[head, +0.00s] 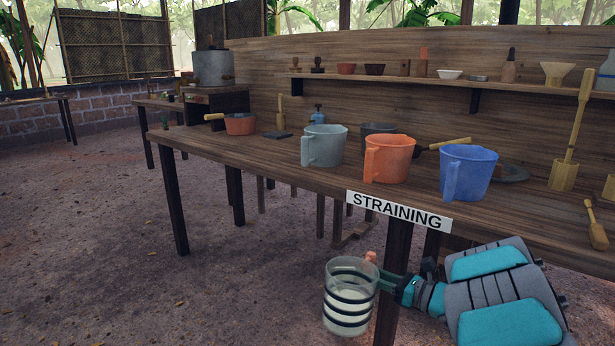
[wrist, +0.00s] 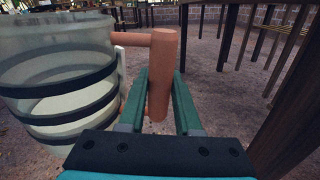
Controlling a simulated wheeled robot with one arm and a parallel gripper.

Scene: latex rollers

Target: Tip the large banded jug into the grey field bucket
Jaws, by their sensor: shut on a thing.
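The large banded jug (head: 348,298) is clear with black bands and holds a whitish liquid. It hangs upright in front of the bench and below its top. In the wrist view the jug (wrist: 50,80) fills the left side, and the handle stands between the green fingers of my gripper (wrist: 160,95). A light grey bucket (head: 323,147) with a side handle stands on the bench, above and left of the jug. Its inside is hidden.
An orange bucket (head: 387,160) and a blue bucket (head: 468,173) stand right of the grey one, with a dark pot (head: 379,130) behind. The STRAINING sign (head: 398,211) hangs on the bench's front edge. A bench leg (head: 394,260) is close to the jug. Open floor lies left.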

